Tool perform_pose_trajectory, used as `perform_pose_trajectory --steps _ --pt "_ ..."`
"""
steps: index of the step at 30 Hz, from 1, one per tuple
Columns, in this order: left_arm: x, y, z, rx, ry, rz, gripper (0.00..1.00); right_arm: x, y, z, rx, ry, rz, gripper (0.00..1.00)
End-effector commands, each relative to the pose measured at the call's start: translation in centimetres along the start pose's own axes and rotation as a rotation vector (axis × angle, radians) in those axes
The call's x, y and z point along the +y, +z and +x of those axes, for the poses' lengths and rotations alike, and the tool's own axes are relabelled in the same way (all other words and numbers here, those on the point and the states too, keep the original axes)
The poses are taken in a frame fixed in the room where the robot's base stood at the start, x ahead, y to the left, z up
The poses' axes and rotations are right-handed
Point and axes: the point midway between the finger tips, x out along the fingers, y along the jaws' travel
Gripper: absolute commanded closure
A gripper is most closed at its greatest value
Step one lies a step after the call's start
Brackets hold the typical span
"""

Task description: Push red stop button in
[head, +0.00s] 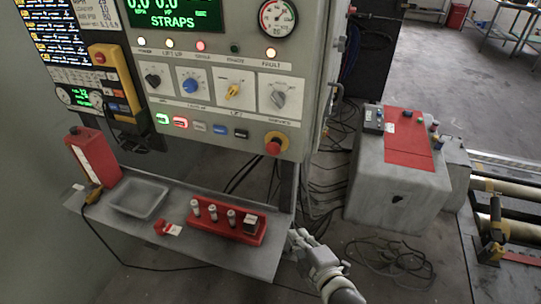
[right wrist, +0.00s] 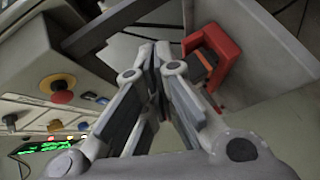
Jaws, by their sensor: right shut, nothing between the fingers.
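The red stop button (head: 275,147) is a round red knob on a yellow ring at the lower right of the grey control panel. It also shows at the left of the right wrist view (right wrist: 62,96), beside the fingers and apart from them. My right gripper (head: 297,238) is below the button and slightly right of it, by the shelf's right edge. In the right wrist view the fingers (right wrist: 156,52) are closed together with nothing between them. A second red button (head: 99,57) sits on the yellow pendant at the left. My left gripper is not in view.
A grey shelf (head: 185,253) under the panel holds a red rack (head: 228,222), a grey tray (head: 139,197) and a red box (head: 93,158). Panel knobs (head: 279,97) sit above the button. Cables hang behind the shelf. A grey cabinet (head: 388,190) stands on the right.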

Motion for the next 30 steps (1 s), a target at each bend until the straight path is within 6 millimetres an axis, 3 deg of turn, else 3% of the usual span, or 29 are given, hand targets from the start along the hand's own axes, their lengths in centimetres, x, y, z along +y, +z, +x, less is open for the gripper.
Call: perform_pose_trajectory --steps 1,3,6,10,15,25,30 --pt "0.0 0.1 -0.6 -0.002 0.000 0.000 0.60 3.3 -1.8 -0.7 0.032 0.050 -0.052 1.00" --pt "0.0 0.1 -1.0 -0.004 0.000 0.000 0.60 6.5 -3.8 -1.7 0.066 0.108 -0.115 1.00" --pt "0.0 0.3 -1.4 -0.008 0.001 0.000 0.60 10.2 -6.0 -3.2 0.102 0.179 -0.189 1.00" --pt "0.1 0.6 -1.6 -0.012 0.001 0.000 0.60 13.3 -8.0 -4.7 0.130 0.242 -0.252 1.00" --pt "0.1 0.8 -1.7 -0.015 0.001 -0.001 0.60 14.8 -9.0 -5.5 0.143 0.276 -0.284 1.00" --pt "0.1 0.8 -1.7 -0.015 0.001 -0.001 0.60 14.8 -9.0 -5.5 0.143 0.277 -0.284 1.00" --pt "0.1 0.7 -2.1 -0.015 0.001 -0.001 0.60 15.3 -9.2 -4.5 0.143 0.278 -0.283 1.00"
